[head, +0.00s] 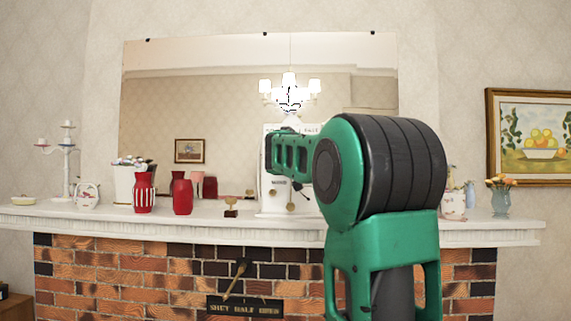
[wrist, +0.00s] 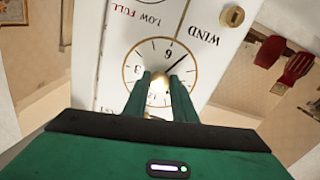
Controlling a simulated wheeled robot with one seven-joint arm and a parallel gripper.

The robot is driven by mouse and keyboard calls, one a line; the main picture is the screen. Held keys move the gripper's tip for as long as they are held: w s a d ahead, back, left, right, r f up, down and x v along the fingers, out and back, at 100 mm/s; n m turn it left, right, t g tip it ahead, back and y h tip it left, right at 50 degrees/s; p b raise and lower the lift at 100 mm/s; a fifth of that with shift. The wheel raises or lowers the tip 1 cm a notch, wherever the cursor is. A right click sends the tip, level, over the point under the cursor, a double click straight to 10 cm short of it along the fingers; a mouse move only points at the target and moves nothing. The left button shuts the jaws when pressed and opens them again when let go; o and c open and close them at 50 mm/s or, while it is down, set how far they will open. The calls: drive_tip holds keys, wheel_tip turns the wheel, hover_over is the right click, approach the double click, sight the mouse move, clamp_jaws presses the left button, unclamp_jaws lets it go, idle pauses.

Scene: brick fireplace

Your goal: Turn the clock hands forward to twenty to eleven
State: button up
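The clock (head: 275,205) is a tall white case standing on the mantel, partly hidden behind my arm in the head view. In the wrist view its round dial (wrist: 138,58) is close and upside down, with the 6 near the top and the 3 on the left. One dark hand (wrist: 183,57) points to the upper right, just past the 6 on the 9 side. No other hand can be made out. My gripper (wrist: 162,78) reaches the dial's middle with its green fingers apart, on either side of a brass-coloured spot at the centre. Contact cannot be told.
A brass knob (wrist: 234,16) labelled WIND sits beside the dial. Red vases (head: 182,197), a white candelabrum (head: 66,160), a small trophy (head: 231,207) and a flower vase (head: 501,202) stand along the white mantel (head: 120,221). A mirror (head: 155,90) hangs behind.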

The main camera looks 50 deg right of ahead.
drive_tip(key=c, duration=0.3)
drive_tip(key=shift+a, duration=0.2)
drive_tip(key=shift+w+r+m, duration=0.1)
drive_tip(key=shift+r+m, duration=0.05)
drive_tip(key=shift+m, duration=2.65)
drive_tip(key=o, duration=1)
drive_tip(key=shift+o, duration=0.2)
drive_tip(key=shift+d, duration=0.1)
